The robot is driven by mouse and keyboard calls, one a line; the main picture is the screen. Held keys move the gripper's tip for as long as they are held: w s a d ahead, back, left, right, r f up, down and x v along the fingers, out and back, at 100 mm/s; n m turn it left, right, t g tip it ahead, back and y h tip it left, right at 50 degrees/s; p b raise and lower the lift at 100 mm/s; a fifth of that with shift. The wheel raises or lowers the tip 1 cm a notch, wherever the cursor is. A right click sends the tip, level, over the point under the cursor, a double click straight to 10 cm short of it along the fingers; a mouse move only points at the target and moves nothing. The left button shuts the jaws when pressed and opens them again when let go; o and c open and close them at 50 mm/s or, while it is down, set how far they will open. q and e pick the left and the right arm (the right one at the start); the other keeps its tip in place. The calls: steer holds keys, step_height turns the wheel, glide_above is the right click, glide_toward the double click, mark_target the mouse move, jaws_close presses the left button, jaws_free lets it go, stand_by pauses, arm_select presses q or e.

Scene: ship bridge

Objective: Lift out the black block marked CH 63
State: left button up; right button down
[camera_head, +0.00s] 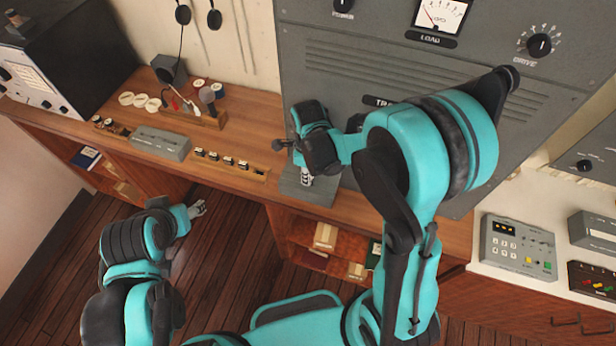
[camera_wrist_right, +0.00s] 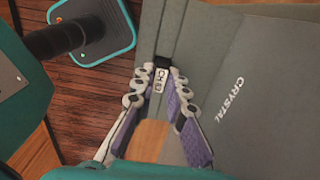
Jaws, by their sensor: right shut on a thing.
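The black block marked CH 63 (camera_wrist_right: 163,63) shows in the right wrist view, its white label facing me. My right gripper (camera_wrist_right: 160,88) is shut on it, one finger on each side. The block is against a grey unit lettered CRYSTAL (camera_wrist_right: 255,75); whether it is still seated there I cannot tell. In the head view my right gripper (camera_head: 306,178) points down over the grey unit (camera_head: 318,196) at the desk's front edge, and the block is mostly hidden. My left gripper (camera_head: 198,209) hangs over the floor, away from the desk; its finger gap is too small to judge.
A wooden strip with several small dark blocks (camera_head: 228,164) lies left of the grey unit. A tall grey cabinet (camera_head: 400,75) rises close behind my right gripper.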

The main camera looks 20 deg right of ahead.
steer(key=shift+r, duration=0.65)
step_height(320, 180, up, 3)
steer(key=shift+f, duration=0.1)
steer(key=s+d+r+p, duration=0.1)
steer(key=s+d+r, duration=0.5)
steer(key=d, duration=0.4)
steer(key=shift+r, duration=0.45)
